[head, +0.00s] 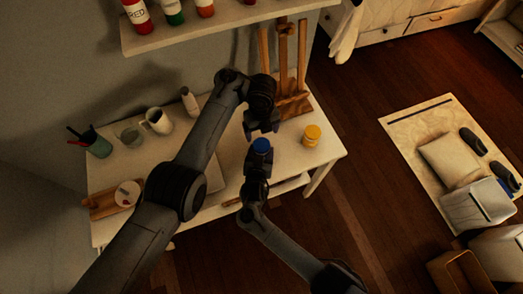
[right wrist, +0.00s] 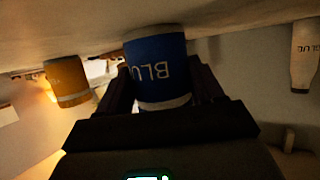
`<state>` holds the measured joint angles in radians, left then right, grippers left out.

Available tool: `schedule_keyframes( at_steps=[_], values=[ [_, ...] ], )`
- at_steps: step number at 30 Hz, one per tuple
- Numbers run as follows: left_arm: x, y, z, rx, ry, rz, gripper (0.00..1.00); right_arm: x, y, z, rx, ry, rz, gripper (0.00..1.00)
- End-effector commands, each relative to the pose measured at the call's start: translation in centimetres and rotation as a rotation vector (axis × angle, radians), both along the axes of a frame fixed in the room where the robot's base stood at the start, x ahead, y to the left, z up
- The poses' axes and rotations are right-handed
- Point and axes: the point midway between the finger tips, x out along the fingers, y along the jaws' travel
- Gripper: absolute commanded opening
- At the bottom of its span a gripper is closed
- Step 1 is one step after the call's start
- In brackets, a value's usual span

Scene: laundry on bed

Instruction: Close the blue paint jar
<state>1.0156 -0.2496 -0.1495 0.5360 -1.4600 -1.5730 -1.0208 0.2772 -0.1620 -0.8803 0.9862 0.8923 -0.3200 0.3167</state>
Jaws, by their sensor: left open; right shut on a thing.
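The blue paint jar (head: 261,146) stands near the table's front edge; only its round blue top shows in the head view. In the right wrist view the blue jar (right wrist: 157,65) appears upside down, with its label and a grey band at the picture's lower end. My right gripper (head: 259,163) is shut on the jar, with a finger on each side (right wrist: 163,98). My left gripper (head: 262,127) is open just above and behind the jar, fingers pointing down. I cannot tell whether the blue top is a lid or paint, and no separate lid is discernible.
A yellow jar (head: 311,135) stands to the right, also in the right wrist view (right wrist: 68,82). An easel (head: 290,75) stands behind. A bottle (head: 189,101), mug (head: 157,121), glass (head: 128,133) and brush cup (head: 97,145) line the table's back left. A shelf (head: 235,25) overhangs the table.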

Motion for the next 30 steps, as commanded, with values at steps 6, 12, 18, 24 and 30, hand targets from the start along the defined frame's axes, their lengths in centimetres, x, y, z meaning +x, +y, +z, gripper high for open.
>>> schedule_keyframes(
  at_steps=[6, 12, 18, 24, 30],
  values=[
    [0.0, 0.0, 0.0, 0.000, 0.000, 0.038, 0.85, 0.0, 0.0, 0.0, 0.000, 0.000, 0.000, 0.00],
    [0.1, 0.2, 0.0, 0.012, -0.004, 0.246, 0.85, 0.0, 0.0, 0.0, 0.000, 0.000, 0.000, 0.00],
    [1.3, 0.7, 1.0, 0.028, -0.046, 0.688, 0.85, 0.0, 0.0, 0.0, 0.000, 0.000, 0.000, 0.00],
    [2.9, 0.9, 2.7, 0.006, -0.105, 1.237, 0.85, 0.0, 0.0, 0.0, 0.000, 0.000, 0.000, 0.00],
    [3.7, 0.9, 3.7, -0.038, -0.133, 1.806, 0.85, 0.0, 0.0, 0.0, 0.000, 0.000, 0.000, 0.00]
  ],
)
